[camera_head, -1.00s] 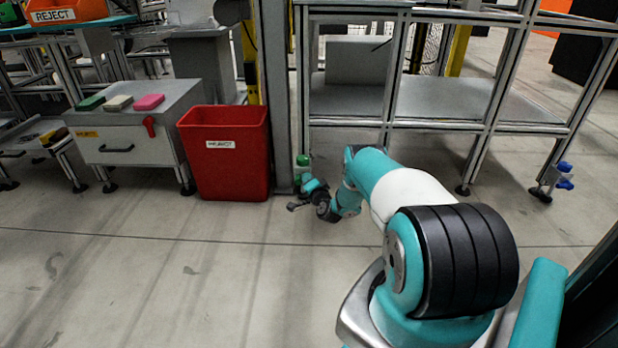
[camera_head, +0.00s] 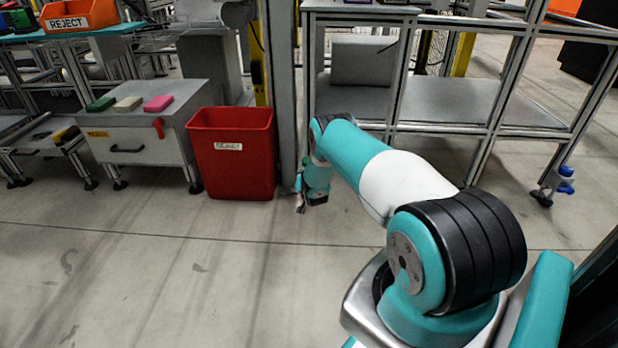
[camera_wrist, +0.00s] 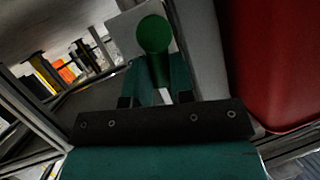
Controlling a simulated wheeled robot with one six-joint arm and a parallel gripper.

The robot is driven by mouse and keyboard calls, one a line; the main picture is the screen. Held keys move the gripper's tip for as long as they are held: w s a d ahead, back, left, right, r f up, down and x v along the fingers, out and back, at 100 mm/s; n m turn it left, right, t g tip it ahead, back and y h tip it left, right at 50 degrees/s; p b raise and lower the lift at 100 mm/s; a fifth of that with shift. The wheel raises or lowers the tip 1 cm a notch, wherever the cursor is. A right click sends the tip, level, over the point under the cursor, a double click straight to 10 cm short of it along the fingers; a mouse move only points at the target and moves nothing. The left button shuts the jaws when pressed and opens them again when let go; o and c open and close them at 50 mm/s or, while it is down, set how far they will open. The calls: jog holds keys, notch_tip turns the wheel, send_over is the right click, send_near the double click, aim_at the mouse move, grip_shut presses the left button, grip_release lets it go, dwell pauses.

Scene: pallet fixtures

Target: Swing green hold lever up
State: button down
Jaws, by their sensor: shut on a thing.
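The green hold lever, with a round knob (camera_wrist: 153,35) and a narrower shaft, stands out in front of a pale plate (camera_wrist: 130,30) in the wrist view. My gripper (camera_wrist: 156,85) is shut on the lever's shaft, with the knob showing beyond the jaws. The jaw tips are dark and hard to make out. In the head view my gripper (camera_head: 301,200) points down beside the foot of the grey post, right of the red bin. There my wrist hides most of the lever.
The red bin (camera_head: 232,165) stands just left of my gripper and fills the right side of the wrist view (camera_wrist: 275,60). The grey post (camera_head: 286,100) and a framed rack (camera_head: 450,100) stand behind. A grey cabinet (camera_head: 145,140) is further left. The front floor is clear.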

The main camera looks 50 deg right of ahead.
jog(key=shift+w+a+n+g+h, duration=0.3)
jog(key=shift+n+g, duration=0.2)
jog(key=shift+n, duration=0.3)
jog(key=c, duration=1)
grip_release()
jog(key=shift+r, duration=0.1)
jog(key=p+v, duration=1)
jog(key=v, duration=0.7)
jog(key=shift+a+p, duration=0.15)
jog(key=shift+p, duration=0.2)
jog(key=shift+r, duration=0.15)
